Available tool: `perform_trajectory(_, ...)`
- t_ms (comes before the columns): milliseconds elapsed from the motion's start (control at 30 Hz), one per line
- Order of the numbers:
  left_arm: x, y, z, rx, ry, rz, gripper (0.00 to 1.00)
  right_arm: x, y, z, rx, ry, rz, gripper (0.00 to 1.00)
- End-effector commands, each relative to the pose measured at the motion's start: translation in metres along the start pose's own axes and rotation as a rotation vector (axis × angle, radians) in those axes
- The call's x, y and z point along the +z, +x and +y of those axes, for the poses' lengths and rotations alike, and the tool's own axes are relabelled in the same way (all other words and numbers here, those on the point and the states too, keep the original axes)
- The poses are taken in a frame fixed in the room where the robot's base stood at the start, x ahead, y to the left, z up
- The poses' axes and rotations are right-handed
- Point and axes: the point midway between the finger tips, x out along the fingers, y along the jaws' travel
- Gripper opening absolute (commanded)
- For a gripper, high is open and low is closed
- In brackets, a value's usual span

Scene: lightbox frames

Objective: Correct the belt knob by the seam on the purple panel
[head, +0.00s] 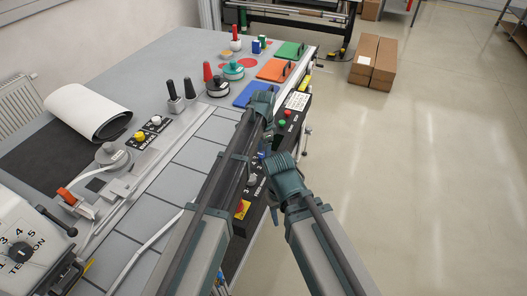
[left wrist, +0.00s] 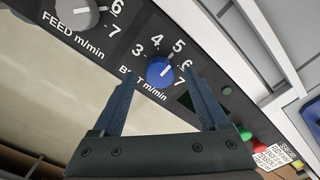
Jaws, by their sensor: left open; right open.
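The blue belt knob (left wrist: 160,71) sits on a dark, nearly black control panel (left wrist: 125,52), among printed numbers 3 to 7. Its white pointer line leans to the upper right, roughly toward the 5. In the left wrist view my open left gripper (left wrist: 160,79) has one fingertip on each side of the knob; contact cannot be told. In the head view my left gripper (head: 267,128) is over the panel, with the blue knob (head: 263,154) partly hidden below it. My right gripper (head: 283,160) hangs open close to the panel's outer side and holds nothing visible.
A grey feed knob (left wrist: 77,12) is beside the blue one; it also shows in the head view (head: 252,180). Green (left wrist: 244,132) and red (left wrist: 259,145) buttons lie beyond the right finger. A yellow-bordered red button (head: 241,208) is nearer. Open floor lies right of the bench.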

Motion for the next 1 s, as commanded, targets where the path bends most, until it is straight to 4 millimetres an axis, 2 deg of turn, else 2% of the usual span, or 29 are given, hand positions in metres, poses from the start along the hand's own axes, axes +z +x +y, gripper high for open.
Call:
perform_trajectory(33,0.0,-0.011,0.0,0.0,0.0,0.0,0.77,0.001,-0.011,0.001,0.0,0.0,0.0,0.5)
perform_trajectory(700,0.0,-0.111,0.0,0.0,0.0,0.0,0.77,0.006,-0.11,0.01,-0.002,0.008,0.0,0.5)
perform_trajectory(833,0.0,-0.123,0.0,0.0,0.0,0.0,0.77,0.007,-0.122,0.011,-0.003,0.011,0.0,0.5)
perform_trajectory(1000,0.0,-0.126,0.0,0.0,0.0,0.0,0.77,0.007,-0.125,0.012,-0.003,0.013,0.0,0.5)
